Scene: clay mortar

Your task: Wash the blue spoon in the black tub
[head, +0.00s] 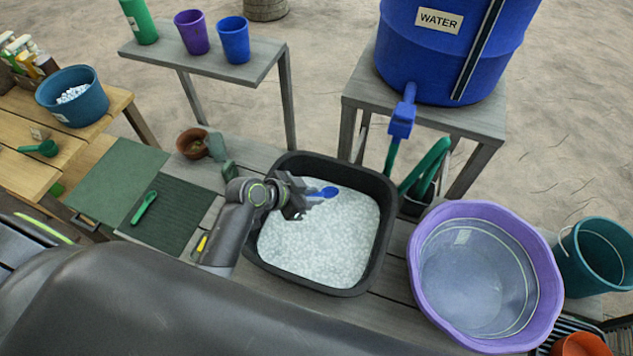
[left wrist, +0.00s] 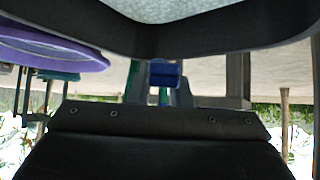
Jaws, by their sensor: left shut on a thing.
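The black tub (head: 378,239) stands on the grey slatted table in the middle of the head view, full of white foam or suds (head: 325,240). My left gripper (head: 303,196) reaches over the tub's upper left part and is shut on the blue spoon (head: 326,191). The spoon's blue bowl end points right, over the suds; I cannot tell whether it touches them. The spoon's handle is hidden by the gripper. My right gripper is not in view.
A purple basin (head: 429,232) of clear water stands right of the tub. A blue water barrel (head: 440,55) with a blue tap (head: 402,118) stands behind. Left are a dark ribbed mat (head: 172,222) with a green spoon (head: 144,207) and a brown pot (head: 191,144).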

